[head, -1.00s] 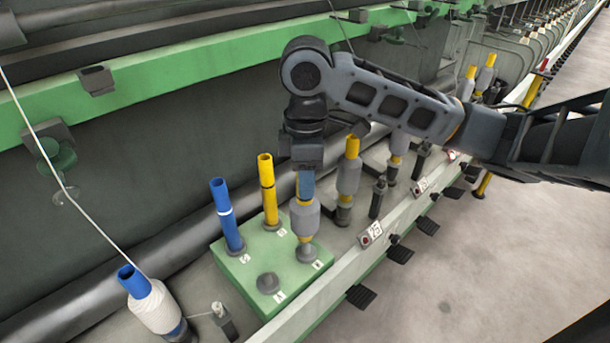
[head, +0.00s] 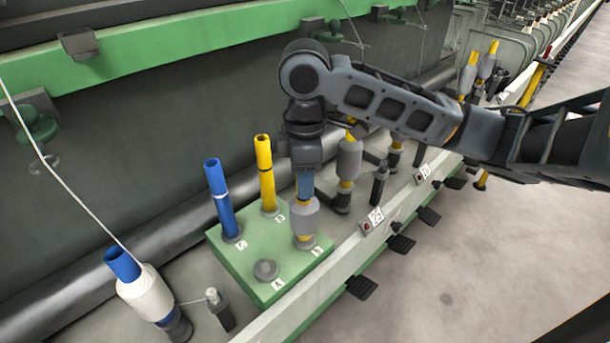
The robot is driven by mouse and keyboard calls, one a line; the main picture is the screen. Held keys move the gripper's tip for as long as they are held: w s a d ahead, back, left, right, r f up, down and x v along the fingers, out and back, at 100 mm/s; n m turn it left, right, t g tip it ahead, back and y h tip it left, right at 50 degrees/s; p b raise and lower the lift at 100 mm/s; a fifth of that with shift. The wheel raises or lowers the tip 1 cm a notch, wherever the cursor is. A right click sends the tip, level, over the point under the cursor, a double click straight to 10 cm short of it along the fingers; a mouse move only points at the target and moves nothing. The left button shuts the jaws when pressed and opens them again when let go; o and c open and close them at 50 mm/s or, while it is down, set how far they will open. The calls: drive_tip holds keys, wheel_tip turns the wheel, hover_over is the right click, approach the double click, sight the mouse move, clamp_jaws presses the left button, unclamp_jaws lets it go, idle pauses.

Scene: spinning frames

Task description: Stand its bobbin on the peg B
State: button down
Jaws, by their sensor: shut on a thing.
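My gripper (head: 305,190) points straight down and is shut on the top of a yellow bobbin wound with grey yarn (head: 304,220). The bobbin is upright. Its yellow lower end is at the grey round base of the peg (head: 305,243) at the front right of the green block (head: 240,267). The label beside this peg is small and looks like B. The peg's upper part is hidden, and I cannot tell whether the bobbin rests fully on the base.
A blue tube (head: 221,200) and a yellow tube (head: 266,175) stand on the block's back pegs. A white-wound bobbin (head: 147,298) stands left. A grey-wound bobbin (head: 349,158) stands close at right, near the arm.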

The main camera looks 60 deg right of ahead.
drive_tip(key=shift+s+d+f, duration=0.1)
drive_tip(key=shift+f, duration=0.25)
idle(0.6)
drive_tip(key=c, duration=0.7)
unclamp_jaws()
drive_tip(key=shift+r, duration=0.1)
wheel_tip(320, 180, up, 8)
drive_tip(key=shift+f, duration=0.2)
